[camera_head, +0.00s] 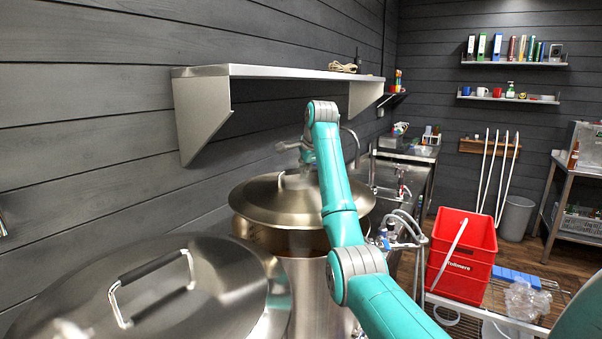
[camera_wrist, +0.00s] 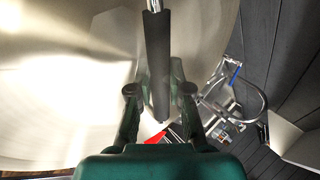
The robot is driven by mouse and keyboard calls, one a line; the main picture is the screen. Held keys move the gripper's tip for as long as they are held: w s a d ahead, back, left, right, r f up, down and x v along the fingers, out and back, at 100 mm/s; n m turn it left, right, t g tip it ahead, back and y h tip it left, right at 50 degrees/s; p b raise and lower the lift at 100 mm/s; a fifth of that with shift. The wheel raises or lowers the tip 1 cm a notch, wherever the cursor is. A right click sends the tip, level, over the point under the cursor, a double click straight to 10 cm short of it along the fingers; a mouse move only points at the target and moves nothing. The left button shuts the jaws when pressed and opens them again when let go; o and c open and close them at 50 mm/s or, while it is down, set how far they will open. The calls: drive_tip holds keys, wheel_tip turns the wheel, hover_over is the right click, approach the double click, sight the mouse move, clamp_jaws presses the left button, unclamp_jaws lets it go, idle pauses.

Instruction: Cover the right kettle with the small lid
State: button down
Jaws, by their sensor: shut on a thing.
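The small lid (camera_head: 262,205) is a round, shallow steel dome held over the right kettle (camera_head: 310,285). Below the lid's near edge, a brownish strip of the kettle's inside shows, so the lid looks raised off the rim there; its far edge is hard to judge. In the wrist view, my gripper (camera_wrist: 159,92) is shut on the lid's dark bar handle (camera_wrist: 158,55), with a finger on each side. The pale lid surface (camera_wrist: 60,90) fills the left of that view.
A large lid with a black handle (camera_head: 155,268) covers the left kettle, close by. A steel wall shelf (camera_head: 270,72) hangs above and behind. Hoses and fittings (camera_head: 400,225) stand right of the right kettle. A red crate (camera_head: 462,245) sits on a wire rack further right.

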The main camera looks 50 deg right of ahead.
drive_tip(key=shift+w, duration=0.25)
drive_tip(key=shift+f, duration=4.1)
drive_tip(key=c, duration=1)
unclamp_jaws()
drive_tip(key=shift+s+f, duration=0.1)
drive_tip(key=shift+f, duration=0.1)
drive_tip(key=v, duration=1.2)
drive_tip(key=shift+r, duration=0.15)
drive_tip(key=shift+d, duration=0.1)
